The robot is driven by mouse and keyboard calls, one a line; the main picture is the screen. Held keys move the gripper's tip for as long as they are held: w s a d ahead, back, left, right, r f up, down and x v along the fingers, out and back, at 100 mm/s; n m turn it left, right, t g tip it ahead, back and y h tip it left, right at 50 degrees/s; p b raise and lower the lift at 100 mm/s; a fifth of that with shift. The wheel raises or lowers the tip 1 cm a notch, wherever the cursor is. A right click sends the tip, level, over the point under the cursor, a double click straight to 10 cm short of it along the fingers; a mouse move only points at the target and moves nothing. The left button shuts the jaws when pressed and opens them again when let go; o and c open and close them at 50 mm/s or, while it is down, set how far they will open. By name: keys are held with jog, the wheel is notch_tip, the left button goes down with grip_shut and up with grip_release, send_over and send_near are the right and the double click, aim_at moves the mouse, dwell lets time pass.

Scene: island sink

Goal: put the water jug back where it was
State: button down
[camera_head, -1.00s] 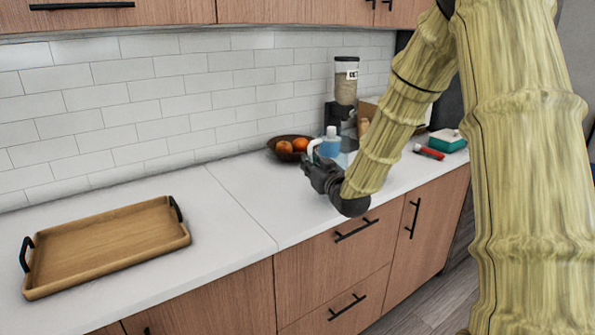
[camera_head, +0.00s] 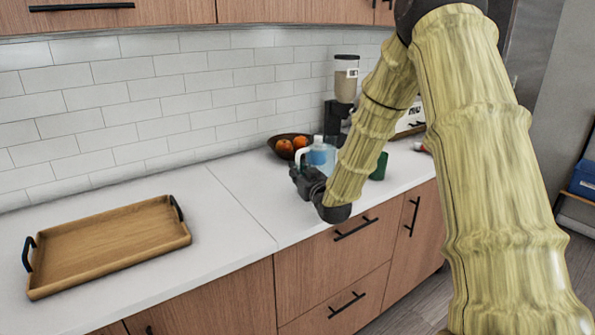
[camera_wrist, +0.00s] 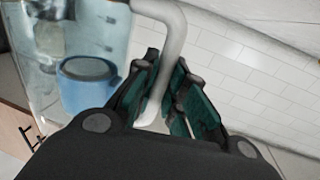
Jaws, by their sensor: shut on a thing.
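The water jug (camera_head: 318,154) is clear and bluish with a pale handle, and it is over the counter in front of the fruit bowl. My gripper (camera_head: 303,176) is at its near left side, shut on the handle. In the wrist view, the jug (camera_wrist: 110,35) fills the upper left and its white handle (camera_wrist: 170,50) passes between the dark green finger pads of my gripper (camera_wrist: 168,100). The jug looks upright in the head view. Whether its base touches the counter is hidden by my arm.
A wooden tray (camera_head: 110,250) with black handles lies at the left of the counter. A bowl (camera_head: 279,144) of oranges and a dispenser (camera_head: 345,85) stand behind the jug. A green thing (camera_head: 379,167) is partly hidden by my arm. Counter between tray and jug is clear.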

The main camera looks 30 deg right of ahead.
jog(key=shift+a+r, duration=0.1)
jog(key=shift+r, duration=0.05)
jog(key=c, duration=1.5)
grip_release()
jog(key=shift+f, duration=0.2)
jog(key=shift+r, duration=0.2)
jog(key=s, duration=0.4)
jog(key=s+b, duration=0.1)
jog(key=s, duration=0.3)
jog(key=s+a, duration=0.1)
jog(key=s, duration=0.3)
jog(key=shift+a+b, duration=0.1)
jog(key=shift+b, duration=0.2)
jog(key=shift+a+f, duration=0.1)
